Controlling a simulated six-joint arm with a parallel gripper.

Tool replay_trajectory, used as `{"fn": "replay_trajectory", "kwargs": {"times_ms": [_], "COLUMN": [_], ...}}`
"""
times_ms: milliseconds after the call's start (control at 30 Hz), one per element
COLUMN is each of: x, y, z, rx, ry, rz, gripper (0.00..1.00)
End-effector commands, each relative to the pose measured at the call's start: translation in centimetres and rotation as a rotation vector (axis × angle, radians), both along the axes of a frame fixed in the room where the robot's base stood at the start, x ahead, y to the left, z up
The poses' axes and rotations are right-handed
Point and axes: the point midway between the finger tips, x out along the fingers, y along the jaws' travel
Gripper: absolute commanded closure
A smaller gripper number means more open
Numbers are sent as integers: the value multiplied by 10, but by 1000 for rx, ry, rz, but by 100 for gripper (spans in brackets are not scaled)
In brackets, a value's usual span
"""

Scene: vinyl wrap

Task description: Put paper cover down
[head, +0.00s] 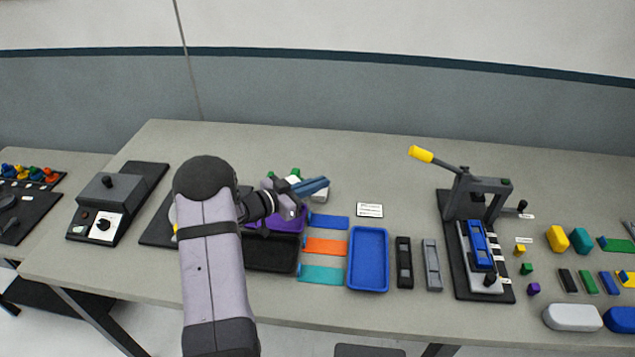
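I cannot pick out a paper cover for certain. A small white printed card (370,210) lies flat on the table, right of my gripper. Blue (329,222), orange (326,246) and teal (321,274) flat strips lie in a column in front of my gripper. My gripper (312,187) is above the back middle of the table and points right. Dark blue-grey parts show at its end, over a whitish block (321,196). The view is too small to tell whether its fingers are apart or hold anything. My arm hides part of the table to the left.
A black tray (270,266) and a purple tray (291,219) lie beside my arm. An empty blue tray (369,230) is right of the strips. A lever press (478,200) with a yellow handle stands further right. The table behind the white card is clear.

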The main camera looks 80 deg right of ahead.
Motion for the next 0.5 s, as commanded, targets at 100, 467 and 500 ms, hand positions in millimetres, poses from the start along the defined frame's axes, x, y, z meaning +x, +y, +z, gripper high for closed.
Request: {"fn": "replay_trajectory", "kwargs": {"times_ms": [100,467,500], "x": [0,0,0], "y": [0,0,0], "z": [0,-7,-8], "rx": [-1,-1,-1], "ry": [0,0,0], "rz": [0,0,0], "gripper": [100,100,100]}}
